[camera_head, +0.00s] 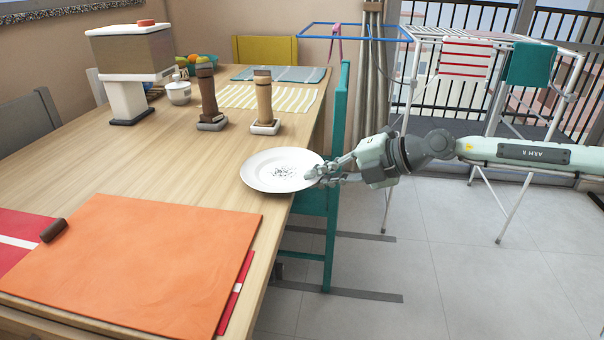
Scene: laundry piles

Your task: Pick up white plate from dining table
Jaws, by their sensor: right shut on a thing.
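A round white plate (270,172) with dark specks in its middle is at the right edge of the wooden dining table (185,165). Its right side reaches past the table edge. My right gripper (318,174) comes in from the right and is shut on the plate's right rim. The plate looks about level; I cannot tell whether it touches the table. My left gripper is not in view.
A teal chair (331,230) stands against the table's right side, just below my right gripper. Two wooden mills (264,100) and (208,95) stand behind the plate. An orange mat (140,262) lies in front. A drying rack (500,60) stands at the back right.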

